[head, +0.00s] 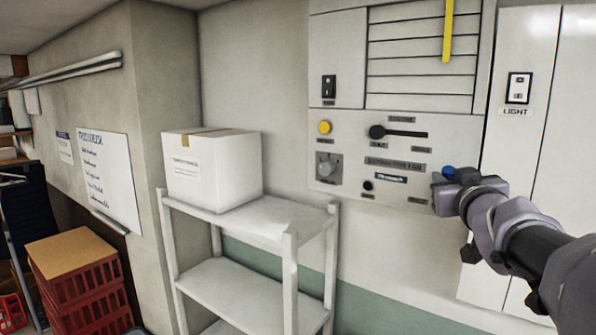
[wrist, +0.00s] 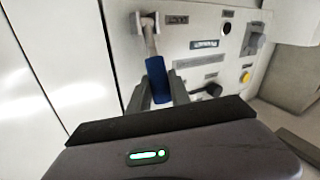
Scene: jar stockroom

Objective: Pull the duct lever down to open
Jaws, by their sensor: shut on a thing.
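A lever with a blue grip (wrist: 157,78) shows in the wrist view. Its metal shaft runs from a bracket on the panel to the grip. My gripper (wrist: 159,92) is shut on this blue grip, with a finger on each side. In the head view the blue end (head: 448,172) shows at the right edge of the panel, with my gripper (head: 446,184) at it. My gripper hides most of the lever there. The lever's own label cannot be read.
The control panel (head: 350,190) also carries a black handle (head: 377,132), a yellow button (head: 324,127) and a grey knob (head: 326,167). A yellow strip (head: 448,30) hangs over the slats above. A white shelf (head: 262,229) with a box (head: 212,168) stands left. White cabinet doors (head: 565,120) are at right.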

